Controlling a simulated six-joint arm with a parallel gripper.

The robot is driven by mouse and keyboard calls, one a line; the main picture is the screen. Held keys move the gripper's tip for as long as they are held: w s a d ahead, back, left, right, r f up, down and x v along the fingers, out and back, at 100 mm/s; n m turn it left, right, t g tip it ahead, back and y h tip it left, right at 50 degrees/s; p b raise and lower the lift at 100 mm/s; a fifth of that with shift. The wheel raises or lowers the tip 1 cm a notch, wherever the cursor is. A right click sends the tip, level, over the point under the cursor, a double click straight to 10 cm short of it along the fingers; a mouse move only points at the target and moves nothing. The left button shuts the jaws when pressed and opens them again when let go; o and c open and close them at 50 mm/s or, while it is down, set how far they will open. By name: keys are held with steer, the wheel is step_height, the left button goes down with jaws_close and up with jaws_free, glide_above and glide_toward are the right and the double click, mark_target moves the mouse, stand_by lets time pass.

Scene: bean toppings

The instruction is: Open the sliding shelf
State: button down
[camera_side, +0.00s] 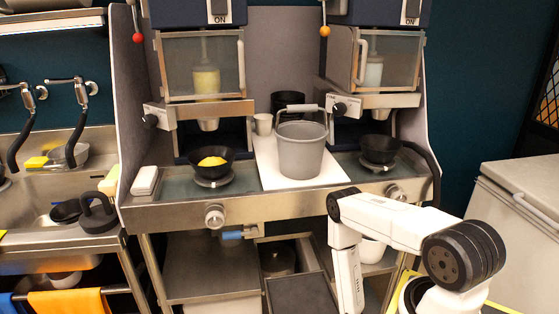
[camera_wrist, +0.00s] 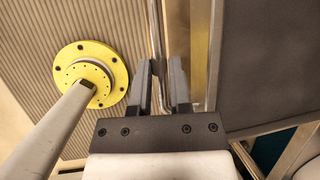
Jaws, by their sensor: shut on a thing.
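The sliding shelf (camera_side: 302,294) shows as a dark flat panel with a pale metal rim, low in the middle of the side view under the counter. In the wrist view its dark panel (camera_wrist: 275,60) lies at the right, with a metal edge beside it. My gripper (camera_wrist: 160,78) is at that edge, its two dark fingers close together around a thin metal bar (camera_wrist: 154,30) that looks like the shelf's handle. The exact contact is partly hidden by the fingers. In the side view the fingers are out of sight below the picture's edge.
The counter (camera_side: 140,212) above holds a grey bucket (camera_side: 300,155), a dark bowl with yellow contents (camera_side: 212,161) and another dark bowl (camera_side: 380,150). A grey chest (camera_side: 510,225) stands at the right.

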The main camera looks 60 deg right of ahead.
steer(key=c, duration=0.6)
jaws_free()
steer(key=shift+v, duration=3.9)
